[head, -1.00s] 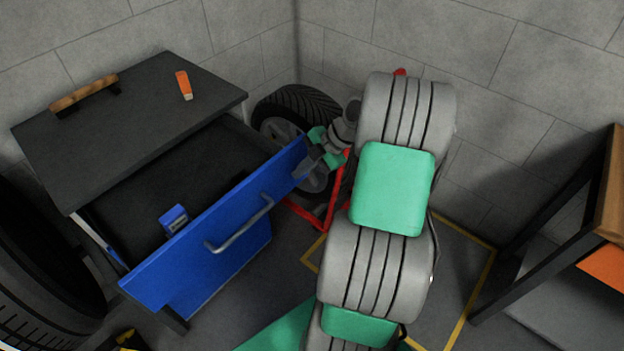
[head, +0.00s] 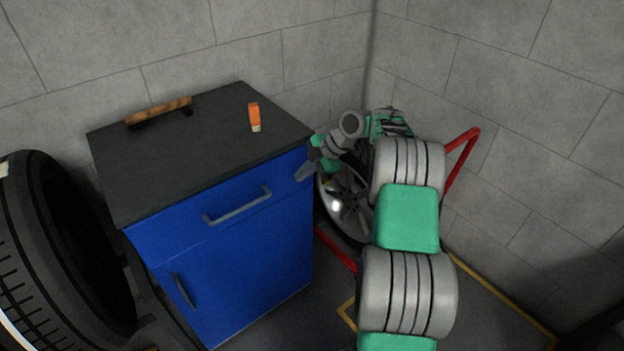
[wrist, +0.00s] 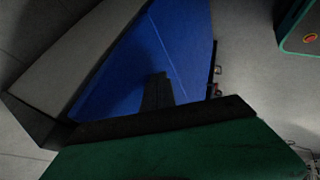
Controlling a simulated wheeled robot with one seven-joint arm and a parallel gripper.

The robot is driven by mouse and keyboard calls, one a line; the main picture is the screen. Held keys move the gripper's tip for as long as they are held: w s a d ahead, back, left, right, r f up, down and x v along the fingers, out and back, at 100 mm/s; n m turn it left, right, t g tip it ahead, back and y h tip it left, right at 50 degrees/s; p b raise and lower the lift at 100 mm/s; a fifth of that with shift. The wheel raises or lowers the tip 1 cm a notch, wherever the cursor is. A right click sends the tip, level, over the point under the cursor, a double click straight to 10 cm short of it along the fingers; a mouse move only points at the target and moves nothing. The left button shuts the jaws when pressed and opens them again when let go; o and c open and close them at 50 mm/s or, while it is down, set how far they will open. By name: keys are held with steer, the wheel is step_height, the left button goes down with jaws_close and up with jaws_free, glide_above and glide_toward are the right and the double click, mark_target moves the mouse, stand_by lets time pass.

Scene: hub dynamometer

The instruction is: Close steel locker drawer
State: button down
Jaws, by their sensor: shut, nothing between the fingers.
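The steel locker (head: 237,285) is a blue cabinet with a dark grey top. Its blue drawer (head: 170,241) sits under the top, with its front flush above the door, so it is shut. A grey bar handle (head: 238,208) crosses the drawer front. My gripper (head: 303,174) is shut and empty at the right end of the drawer front, touching or very close to it; I cannot tell which. In the wrist view the dark fingers (wrist: 157,92) lie against the blue front (wrist: 130,75).
A wooden-backed brush (head: 158,110) and an orange object (head: 254,117) lie on the locker top. A large tire (head: 50,250) stands at the left. A wheel (head: 345,200) and a red frame (head: 462,170) are behind my arm. Grey walls close the corner.

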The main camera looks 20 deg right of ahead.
steer(key=shift+w+r, duration=0.15)
steer(key=shift+w, duration=0.35)
steer(key=shift+r, duration=0.1)
